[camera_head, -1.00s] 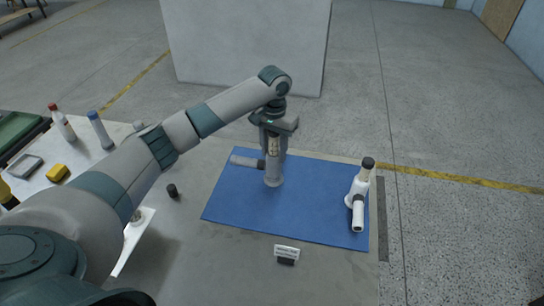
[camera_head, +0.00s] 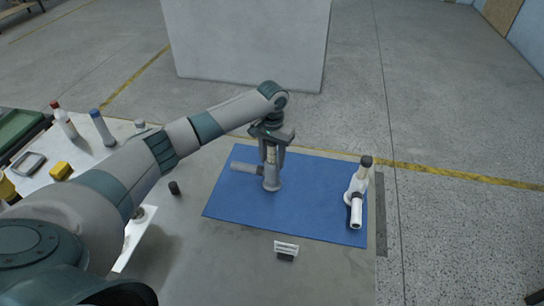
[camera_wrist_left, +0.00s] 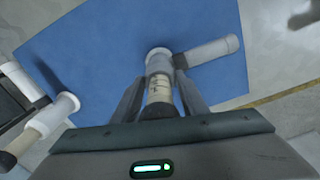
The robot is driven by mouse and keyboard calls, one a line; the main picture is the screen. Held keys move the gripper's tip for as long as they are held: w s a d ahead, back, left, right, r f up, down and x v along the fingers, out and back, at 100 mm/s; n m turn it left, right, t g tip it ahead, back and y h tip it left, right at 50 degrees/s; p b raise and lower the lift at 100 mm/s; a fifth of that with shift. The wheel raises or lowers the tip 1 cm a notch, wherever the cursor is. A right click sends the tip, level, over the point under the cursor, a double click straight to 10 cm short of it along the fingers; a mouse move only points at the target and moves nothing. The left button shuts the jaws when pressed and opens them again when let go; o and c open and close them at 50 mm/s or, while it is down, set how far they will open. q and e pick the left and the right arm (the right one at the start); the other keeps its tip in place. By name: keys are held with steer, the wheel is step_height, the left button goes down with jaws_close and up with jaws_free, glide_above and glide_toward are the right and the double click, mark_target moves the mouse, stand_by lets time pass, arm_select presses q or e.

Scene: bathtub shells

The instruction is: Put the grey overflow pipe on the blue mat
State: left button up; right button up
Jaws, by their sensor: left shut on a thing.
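The grey overflow pipe (camera_head: 271,180) is upright over the blue mat (camera_head: 305,215), with its round flange down and its side branch pointing left in the head view. My left gripper (camera_head: 271,151) is shut on its upper part from above. In the left wrist view the pipe (camera_wrist_left: 160,68) is between the fingers, with its branch to the right over the mat (camera_wrist_left: 110,45). The flange is at the mat or very close above it; I cannot tell if it touches. My right gripper is not in view.
A white pipe (camera_head: 356,200) with a dark cap stands on the mat's right part. A small sign (camera_head: 286,250) is in front of the mat, and a black cap (camera_head: 174,187) lies left of it. A white table (camera_head: 90,150) with bottles and a yellow block is at left.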

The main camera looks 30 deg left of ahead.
arm_select(q)
steer(key=shift+f, duration=0.1)
steer(key=o, duration=1.5)
steer(key=shift+c, duration=0.2)
step_height(320, 180, up, 11)
steer(key=b, duration=0.3)
steer(key=shift+w+f, duration=0.1)
steer(key=shift+f, duration=0.1)
steer(key=shift+r, duration=0.85)
steer(key=shift+r, duration=0.1)
